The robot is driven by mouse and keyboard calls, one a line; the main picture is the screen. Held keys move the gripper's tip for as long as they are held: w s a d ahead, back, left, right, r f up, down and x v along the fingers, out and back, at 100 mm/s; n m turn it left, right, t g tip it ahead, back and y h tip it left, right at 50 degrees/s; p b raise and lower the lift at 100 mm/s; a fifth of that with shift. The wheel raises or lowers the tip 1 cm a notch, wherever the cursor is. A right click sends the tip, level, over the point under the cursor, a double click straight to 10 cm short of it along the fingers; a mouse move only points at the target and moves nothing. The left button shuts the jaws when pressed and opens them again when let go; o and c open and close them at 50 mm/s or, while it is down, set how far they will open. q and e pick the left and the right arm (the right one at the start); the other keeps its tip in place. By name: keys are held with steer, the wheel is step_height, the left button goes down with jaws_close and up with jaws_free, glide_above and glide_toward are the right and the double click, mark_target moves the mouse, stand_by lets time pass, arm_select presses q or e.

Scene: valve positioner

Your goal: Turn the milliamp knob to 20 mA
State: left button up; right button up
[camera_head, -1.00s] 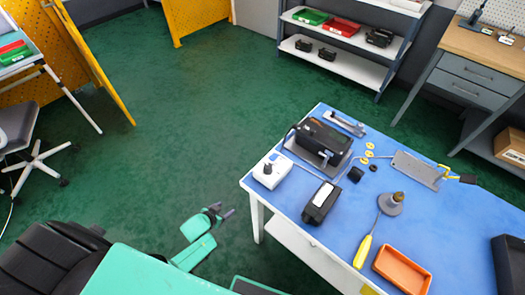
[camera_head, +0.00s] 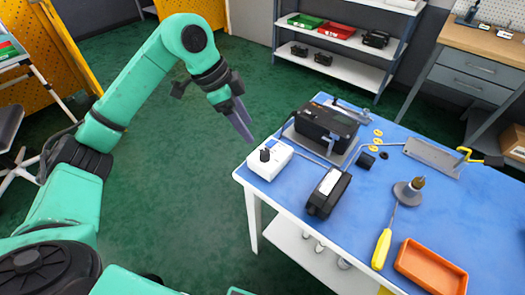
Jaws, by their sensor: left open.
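The knob's setting is too small to read. My left gripper (camera_head: 246,137) is open and empty, its grey fingers pointing down and right. In the picture its tips lie just above and left of the white box, apart from the knob. My right gripper is not in view.
The blue table (camera_head: 372,205) also holds a black positioner (camera_head: 327,123), a black box with a white label (camera_head: 327,193), a yellow-handled screwdriver (camera_head: 382,248), an orange tray (camera_head: 431,268), and a grey metal plate (camera_head: 431,155). Green floor lies open left of the table.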

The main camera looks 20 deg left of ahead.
mark_target(263, 151)
arm_select(q)
steer(key=x, duration=1)
steer(key=shift+d+f, duration=0.1)
steer(key=shift+d, duration=0.05)
jaws_close()
